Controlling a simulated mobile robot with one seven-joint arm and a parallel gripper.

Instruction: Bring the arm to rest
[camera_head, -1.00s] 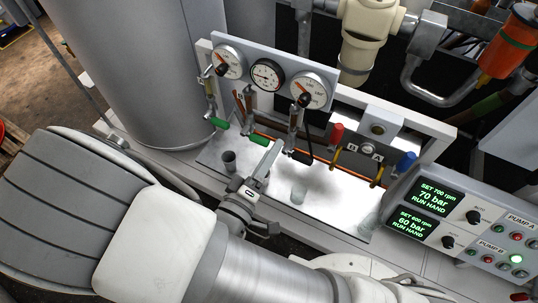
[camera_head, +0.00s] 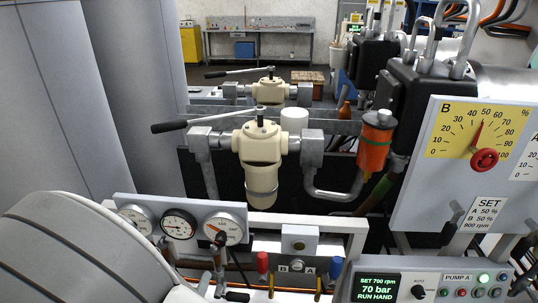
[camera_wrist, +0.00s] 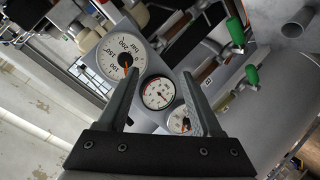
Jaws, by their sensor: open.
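My gripper (camera_wrist: 158,108) shows in the wrist view with its two fingers spread apart and nothing between them. Beyond the fingers is a gauge panel with a large white gauge (camera_wrist: 122,60), a smaller black-rimmed gauge (camera_wrist: 158,93) and a third gauge partly hidden by the right finger. The gauge panel (camera_head: 262,228) stands just right of my arm there.
Green-handled valves (camera_wrist: 236,32) are close by on the right in the wrist view. In the head view, a cream filter housing (camera_head: 262,160) with a black lever, an orange canister (camera_head: 375,145) and a pump control box (camera_head: 440,283) surround the panel. A large grey drum stands left.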

